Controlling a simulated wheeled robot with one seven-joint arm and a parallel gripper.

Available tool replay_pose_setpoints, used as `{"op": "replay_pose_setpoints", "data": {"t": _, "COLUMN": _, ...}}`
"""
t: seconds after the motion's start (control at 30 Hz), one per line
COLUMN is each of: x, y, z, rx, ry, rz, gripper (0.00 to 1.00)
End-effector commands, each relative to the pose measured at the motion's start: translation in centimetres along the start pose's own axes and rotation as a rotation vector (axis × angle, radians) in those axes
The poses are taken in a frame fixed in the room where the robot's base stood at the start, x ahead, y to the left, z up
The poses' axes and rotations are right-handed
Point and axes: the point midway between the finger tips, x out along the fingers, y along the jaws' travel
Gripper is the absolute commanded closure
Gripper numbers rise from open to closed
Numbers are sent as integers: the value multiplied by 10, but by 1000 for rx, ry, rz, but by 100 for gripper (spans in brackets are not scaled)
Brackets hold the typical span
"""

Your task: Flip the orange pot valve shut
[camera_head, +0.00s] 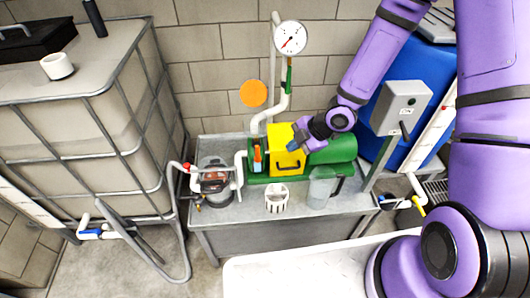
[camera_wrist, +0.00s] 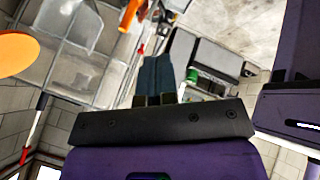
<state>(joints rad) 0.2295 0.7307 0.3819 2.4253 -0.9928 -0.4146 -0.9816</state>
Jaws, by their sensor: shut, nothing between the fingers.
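An orange handle (camera_head: 258,158), which looks like the pot valve, stands upright at the left end of the green pump set on the bench. An orange lever-like piece also shows at the top of the wrist view (camera_wrist: 131,14); I cannot tell for sure that it is the same part. My gripper (camera_head: 292,147) is just right of the orange handle, over the yellow guard, and apart from the handle. Its fingers are together and empty in the wrist view (camera_wrist: 155,78). A clear-bodied strainer pot (camera_head: 214,178) stands left of the handle.
The yellow guard (camera_head: 287,162) and green motor (camera_head: 332,149) lie close under my arm. A white basket (camera_head: 276,198) and clear jug (camera_head: 321,187) stand at the bench front (camera_head: 240,213). White pipes, a gauge (camera_head: 290,37) and an orange disc (camera_head: 253,93) are behind.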

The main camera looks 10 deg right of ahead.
Motion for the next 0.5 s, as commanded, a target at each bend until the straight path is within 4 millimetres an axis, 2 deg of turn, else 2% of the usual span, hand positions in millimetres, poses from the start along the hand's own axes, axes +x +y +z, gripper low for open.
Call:
{"op": "replay_pose_setpoints", "data": {"t": 0.27, "x": 3, "y": 0, "z": 0, "rx": 1, "ry": 0, "rz": -1, "gripper": 100}}
{"op": "replay_pose_setpoints", "data": {"t": 0.5, "x": 33, "y": -1, "z": -1, "rx": 1, "ry": 2, "rz": -4, "gripper": 100}}
